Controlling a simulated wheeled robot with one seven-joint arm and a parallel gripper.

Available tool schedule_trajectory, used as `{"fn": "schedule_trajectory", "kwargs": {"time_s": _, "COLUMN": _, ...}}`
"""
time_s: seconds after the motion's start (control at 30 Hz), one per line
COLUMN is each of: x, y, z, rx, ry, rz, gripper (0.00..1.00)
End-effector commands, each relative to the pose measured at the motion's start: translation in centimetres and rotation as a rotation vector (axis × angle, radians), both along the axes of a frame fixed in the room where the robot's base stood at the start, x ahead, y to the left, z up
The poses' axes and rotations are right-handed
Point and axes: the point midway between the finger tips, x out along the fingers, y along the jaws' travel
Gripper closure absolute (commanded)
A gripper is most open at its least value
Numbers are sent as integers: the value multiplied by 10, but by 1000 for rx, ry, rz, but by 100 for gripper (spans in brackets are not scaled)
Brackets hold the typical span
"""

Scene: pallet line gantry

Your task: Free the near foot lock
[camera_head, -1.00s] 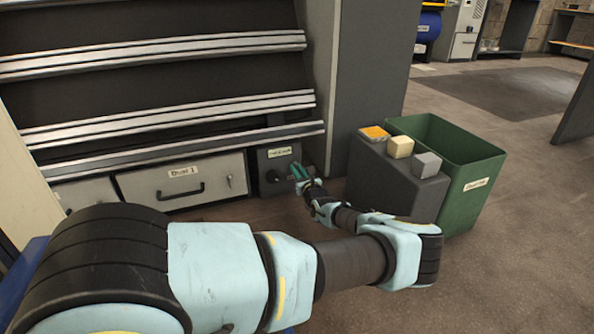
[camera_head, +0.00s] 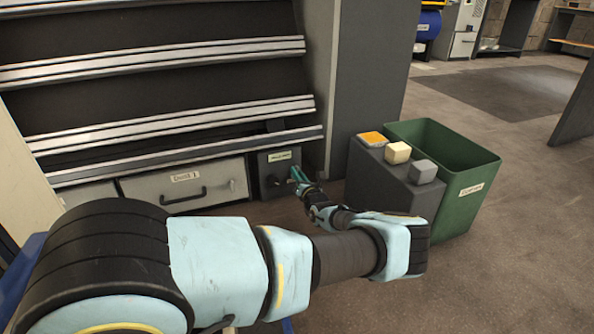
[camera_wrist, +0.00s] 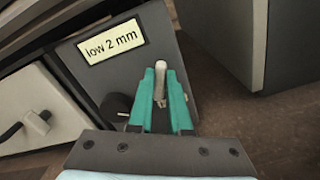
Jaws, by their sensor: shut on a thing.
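In the head view a dark lock box (camera_head: 279,172) with a pale label (camera_head: 280,156) sits at the right end of the drawer row, low by the floor. In the wrist view the label (camera_wrist: 111,41) reads "low 2 mm". A small pale lever (camera_wrist: 160,80) stands up from the box face. My gripper (camera_wrist: 160,82) has green fingers shut around this lever. It also shows in the head view (camera_head: 297,175), at the box front. A round black knob (camera_wrist: 116,106) shows left of the fingers, partly hidden by them.
A grey drawer with a black handle (camera_head: 184,191) is left of the box. Right of my arm stand a dark stepped block (camera_head: 385,182) with several small cubes on top and a green bin (camera_head: 465,190). Floor at the right is clear.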

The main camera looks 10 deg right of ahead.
Motion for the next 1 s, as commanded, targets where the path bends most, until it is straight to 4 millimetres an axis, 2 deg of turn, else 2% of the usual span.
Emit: {"fn": "schedule_trajectory", "kwargs": {"time_s": 1.0, "x": 0, "y": -2, "z": -6, "rx": 924, "ry": 121, "rz": 1, "gripper": 100}}
